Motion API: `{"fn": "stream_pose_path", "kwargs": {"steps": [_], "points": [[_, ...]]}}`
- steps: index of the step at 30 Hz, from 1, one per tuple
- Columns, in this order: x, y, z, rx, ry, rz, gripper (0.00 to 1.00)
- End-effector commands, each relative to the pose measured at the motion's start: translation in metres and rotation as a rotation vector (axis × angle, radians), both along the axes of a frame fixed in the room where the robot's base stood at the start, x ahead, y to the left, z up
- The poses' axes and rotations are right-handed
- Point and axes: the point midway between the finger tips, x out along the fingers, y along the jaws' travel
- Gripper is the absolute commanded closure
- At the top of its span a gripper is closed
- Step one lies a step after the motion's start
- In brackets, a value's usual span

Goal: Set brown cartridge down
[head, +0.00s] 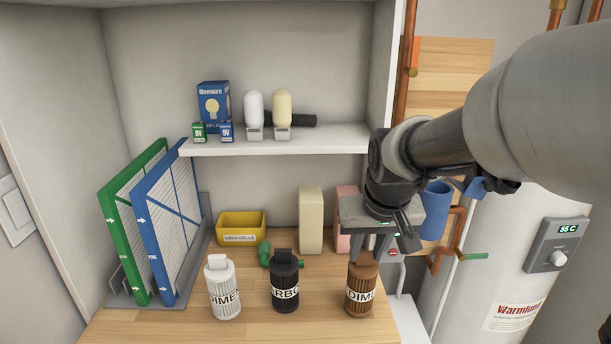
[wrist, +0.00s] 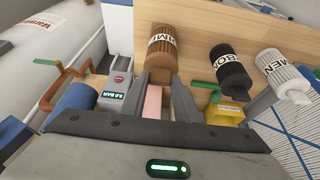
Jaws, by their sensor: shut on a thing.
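The brown cartridge (head: 360,288) is upright at the right end of the row on the wooden counter (head: 245,325), with a white label band. Its base looks level with the bases of the other cartridges; I cannot tell for sure whether it touches the wood. My gripper (head: 370,249) points down from above and is shut on the cartridge's top, which the fingers partly hide. In the wrist view the brown cartridge (wrist: 161,48) shows beyond the fingertips (wrist: 160,78).
A black cartridge (head: 285,284) and a white cartridge (head: 222,290) stand to the left. Behind are a yellow bin (head: 241,228), a green fitting (head: 266,257), a cream box (head: 311,220) and a pink box (head: 346,220). The counter's right edge is close to the brown cartridge.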

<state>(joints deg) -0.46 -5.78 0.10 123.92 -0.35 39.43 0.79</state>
Motion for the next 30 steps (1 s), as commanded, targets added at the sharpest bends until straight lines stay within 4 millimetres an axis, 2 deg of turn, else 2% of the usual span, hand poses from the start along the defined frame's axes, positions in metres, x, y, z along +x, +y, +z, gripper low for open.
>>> {"fn": "stream_pose_path", "kwargs": {"steps": [11, 12, 15, 24, 30], "points": [[0.001, 0.000, -0.007, 0.000, -0.003, 0.000, 1.00], [0.000, 0.000, -0.008, 0.000, -0.001, 0.000, 0.71], [0.000, 0.000, -0.007, 0.000, -0.001, 0.000, 0.54], [0.000, 0.000, -0.005, 0.000, -0.002, 0.000, 0.54], [-0.006, 0.000, 0.015, 0.000, -0.006, 0.000, 0.54]]}}
